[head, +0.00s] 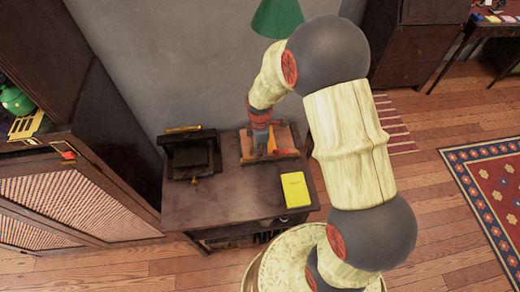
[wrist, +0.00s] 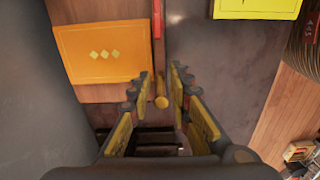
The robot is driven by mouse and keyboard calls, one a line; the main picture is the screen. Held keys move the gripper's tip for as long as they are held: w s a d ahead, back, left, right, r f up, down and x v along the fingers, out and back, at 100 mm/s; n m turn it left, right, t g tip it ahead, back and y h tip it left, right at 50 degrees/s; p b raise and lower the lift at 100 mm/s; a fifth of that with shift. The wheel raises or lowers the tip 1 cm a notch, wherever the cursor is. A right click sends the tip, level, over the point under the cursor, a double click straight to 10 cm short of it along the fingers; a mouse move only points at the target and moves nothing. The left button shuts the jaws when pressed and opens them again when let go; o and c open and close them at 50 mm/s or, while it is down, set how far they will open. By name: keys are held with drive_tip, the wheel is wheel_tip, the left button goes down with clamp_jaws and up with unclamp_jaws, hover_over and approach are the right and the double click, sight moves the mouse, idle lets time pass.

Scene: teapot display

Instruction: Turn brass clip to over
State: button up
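A small brass-coloured rod end (wrist: 161,102), which looks like the brass clip, sits at the end of a thin red strip (wrist: 157,20) by the edge of a wooden board (wrist: 100,93). An orange card with three yellow diamonds (wrist: 103,52) lies on the board. My gripper (wrist: 162,77) is open, with its fingertips on either side of the brass piece; contact cannot be told. In the head view my gripper (head: 264,148) points down over the board on the desk, and the brass piece cannot be made out there.
The dark desk (head: 230,203) also bears a yellow book (head: 297,189) at its front right and a black device with brass parts (head: 190,157) at its left. A dark cabinet (head: 100,140) stands on the left. A grey wall (head: 180,60) is behind.

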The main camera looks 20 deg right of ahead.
clamp_jaws()
drive_tip(key=shift+m, duration=0.4)
drive_tip(key=m+p, duration=0.2)
drive_tip(key=m, duration=0.1)
drive_tip(key=shift+s+r+m, duration=0.1)
drive_tip(key=shift+s+m, duration=0.05)
drive_tip(key=shift+m, duration=0.15)
drive_tip(key=m, duration=0.2)
drive_tip(key=m+p, duration=0.1)
drive_tip(key=m, duration=0.1)
drive_tip(key=shift+s+a+m+p, duration=0.1)
drive_tip(key=shift+a+m+p, duration=0.1)
drive_tip(key=shift+m+p, duration=0.1)
drive_tip(key=m+p, duration=0.1)
drive_tip(key=m, duration=0.3)
drive_tip(key=shift+a+m, duration=0.1)
drive_tip(key=shift+m, duration=0.2)
drive_tip(key=shift+a+m+p, duration=0.15)
drive_tip(key=shift+m+p, duration=0.4)
drive_tip(key=shift+m, duration=1.65)
